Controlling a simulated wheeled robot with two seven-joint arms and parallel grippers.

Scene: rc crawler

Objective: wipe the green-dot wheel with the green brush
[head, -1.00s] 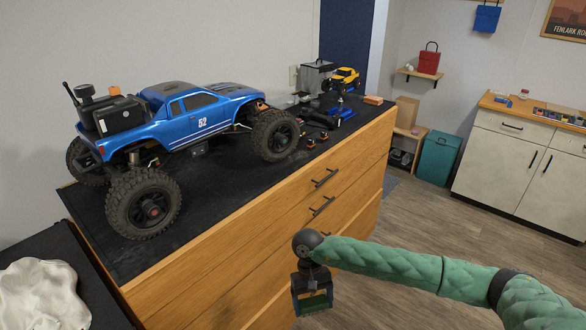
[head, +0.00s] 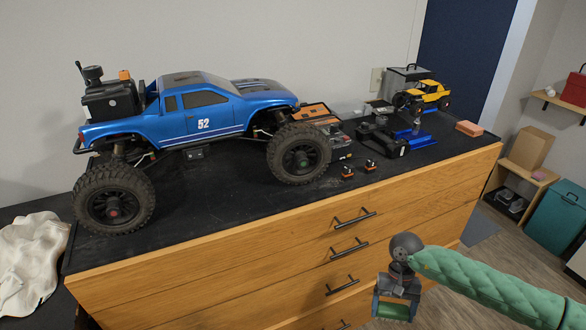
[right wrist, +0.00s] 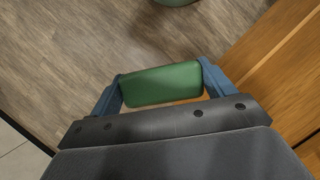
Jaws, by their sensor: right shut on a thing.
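The blue truck (head: 205,112) stands on the black-topped wooden cabinet. Its near front wheel (head: 299,154) has a dark hub with a small, faint greenish centre; its near rear wheel (head: 113,200) has a red dot. My right gripper (head: 394,302) is in front of the drawers, below the cabinet top and well apart from the wheels. It is shut on the green brush (head: 394,311). The right wrist view shows the brush's green body (right wrist: 160,84) between the two blue fingers. The brush's bristles cannot be made out. My left gripper is out of view.
Small dark parts with orange (head: 358,169) lie right of the front wheel. A blue-and-black stand (head: 395,135), a yellow toy truck (head: 430,95) and an orange block (head: 469,128) are farther right. A white cloth (head: 32,262) lies at left. Drawer handles (head: 355,219) stick out of the cabinet front.

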